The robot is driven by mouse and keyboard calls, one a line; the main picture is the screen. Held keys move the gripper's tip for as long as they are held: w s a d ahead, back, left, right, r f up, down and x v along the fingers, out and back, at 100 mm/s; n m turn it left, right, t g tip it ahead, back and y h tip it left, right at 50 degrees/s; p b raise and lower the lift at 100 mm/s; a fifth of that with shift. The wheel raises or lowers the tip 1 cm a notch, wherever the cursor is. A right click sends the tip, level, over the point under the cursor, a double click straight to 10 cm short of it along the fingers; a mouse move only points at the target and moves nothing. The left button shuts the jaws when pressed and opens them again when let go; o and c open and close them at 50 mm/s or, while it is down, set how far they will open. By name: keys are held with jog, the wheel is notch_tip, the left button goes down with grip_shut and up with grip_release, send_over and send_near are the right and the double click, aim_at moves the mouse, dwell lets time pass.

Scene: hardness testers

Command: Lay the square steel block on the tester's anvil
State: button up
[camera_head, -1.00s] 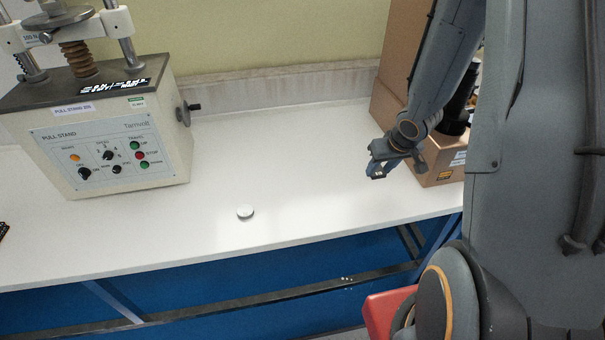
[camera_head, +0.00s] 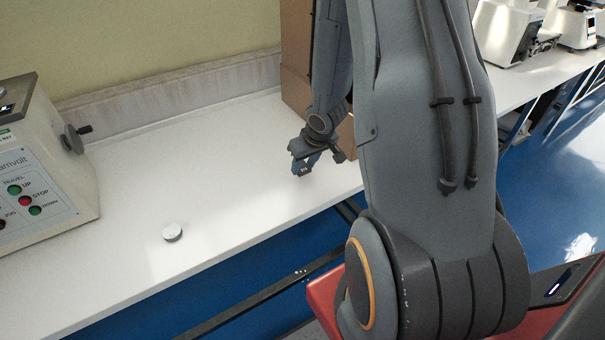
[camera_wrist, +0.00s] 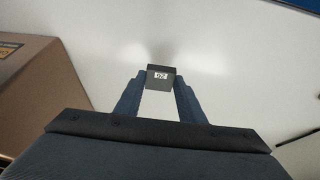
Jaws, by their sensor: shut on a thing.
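My gripper (camera_head: 304,168) is above the white bench, right of the middle in the head view. In the wrist view its two blue fingers (camera_wrist: 160,92) are shut on the square steel block (camera_wrist: 161,78). The block is small and dark grey, with a white number label on its face. It is held clear of the bench top. In the head view the block is too small to make out clearly between the fingertips. I cannot identify the tester's anvil in these frames.
A white round disc (camera_head: 173,231) lies on the bench (camera_head: 215,170). The pull stand (camera_head: 45,160) is at the left edge. A cardboard box (camera_wrist: 35,85) stands close beside my gripper. Other machines (camera_head: 505,30) stand on a bench at the far right.

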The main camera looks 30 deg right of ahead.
aim_at(304, 170)
jog(key=shift+f, duration=1.4)
jog(key=shift+f+b, duration=0.15)
jog(key=shift+b, duration=0.15)
jog(key=o, duration=1.2)
